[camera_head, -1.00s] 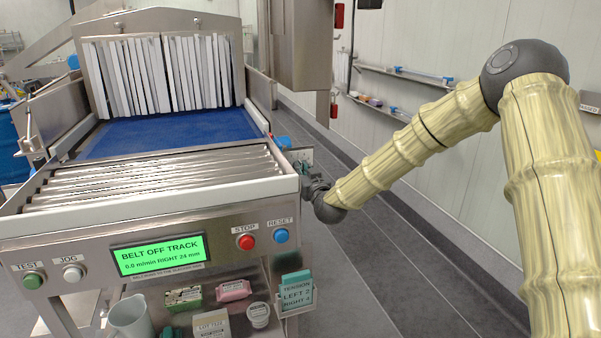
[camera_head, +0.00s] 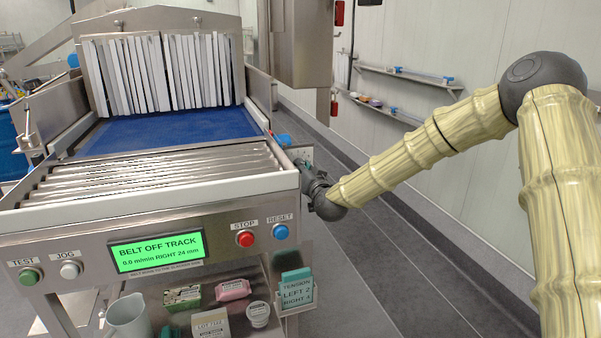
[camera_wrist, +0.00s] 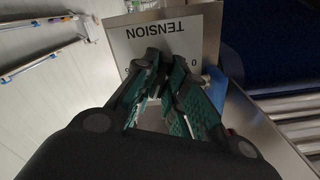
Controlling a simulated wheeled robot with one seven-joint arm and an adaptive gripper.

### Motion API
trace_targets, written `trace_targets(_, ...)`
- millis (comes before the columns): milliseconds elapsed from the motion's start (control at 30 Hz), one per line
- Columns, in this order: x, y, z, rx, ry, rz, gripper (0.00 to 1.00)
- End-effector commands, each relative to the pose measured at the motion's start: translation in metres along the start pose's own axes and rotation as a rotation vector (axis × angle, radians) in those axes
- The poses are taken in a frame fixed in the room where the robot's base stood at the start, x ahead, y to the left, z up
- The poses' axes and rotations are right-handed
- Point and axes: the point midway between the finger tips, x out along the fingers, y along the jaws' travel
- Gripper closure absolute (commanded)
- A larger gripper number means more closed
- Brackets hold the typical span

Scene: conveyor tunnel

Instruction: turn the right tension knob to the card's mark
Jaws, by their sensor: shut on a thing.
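The tension card (camera_head: 297,291) hangs in a holder at the machine's front right and reads LEFT 2, RIGHT 4. My gripper (camera_head: 308,172) is at the machine's right side, partly hidden by my own wrist in the head view. In the wrist view my gripper (camera_wrist: 160,78) has its green-padded fingers closed in front of the white TENSION plate (camera_wrist: 150,42), which appears upside down. The fingers are shut on the right tension knob, which they hide almost wholly. A 0 shows on the plate beside them; the knob's pointer cannot be made out.
The display (camera_head: 157,252) reads BELT OFF TRACK, RIGHT 24 mm. The red stop button (camera_head: 245,239) and blue reset button (camera_head: 281,232) are on the front panel. A blue part (camera_head: 283,140) sits near my gripper. The floor (camera_head: 400,270) to the right is clear.

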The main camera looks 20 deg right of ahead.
Motion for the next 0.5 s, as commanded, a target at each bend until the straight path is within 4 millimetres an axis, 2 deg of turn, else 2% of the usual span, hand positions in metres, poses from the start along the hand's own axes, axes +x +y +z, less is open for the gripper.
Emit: trace_targets(500,0.0003,0.0010,-0.0006,0.097,0.001,0.002,1.00)
